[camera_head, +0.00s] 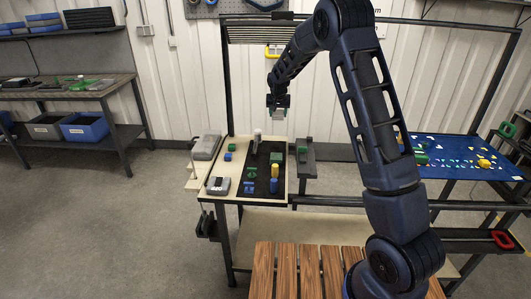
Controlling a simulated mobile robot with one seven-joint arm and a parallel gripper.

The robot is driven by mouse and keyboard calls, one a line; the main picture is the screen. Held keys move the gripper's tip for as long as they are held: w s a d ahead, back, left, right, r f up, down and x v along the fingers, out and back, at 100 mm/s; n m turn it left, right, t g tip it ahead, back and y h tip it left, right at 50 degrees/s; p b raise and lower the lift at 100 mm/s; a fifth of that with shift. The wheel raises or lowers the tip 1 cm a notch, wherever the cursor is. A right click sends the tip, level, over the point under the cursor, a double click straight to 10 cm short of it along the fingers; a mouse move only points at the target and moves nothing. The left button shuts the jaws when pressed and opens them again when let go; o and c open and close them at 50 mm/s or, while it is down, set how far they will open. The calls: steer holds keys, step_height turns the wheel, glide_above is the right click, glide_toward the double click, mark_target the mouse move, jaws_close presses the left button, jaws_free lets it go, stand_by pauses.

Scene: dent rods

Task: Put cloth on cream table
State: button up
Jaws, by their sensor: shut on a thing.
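The cream table (221,190) stands in the middle, with a dark strip along its top. My gripper (278,108) hangs pointing down, above and behind the table's back edge in the picture. It is shut on a small pale grey-green thing (278,114), clear of the tabletop. That thing is too small to tell whether it is the cloth. A blue cloth-like sheet (445,151) with many small coloured pieces on it lies over the table at the right.
A slatted wooden surface (306,272) is in front.

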mark_target(277, 148)
step_height(277, 148, down, 18)
steer(key=shift+r, duration=0.1)
stand_by(0.5)
steer(key=o, duration=0.9)
steer(key=shift+o, duration=0.2)
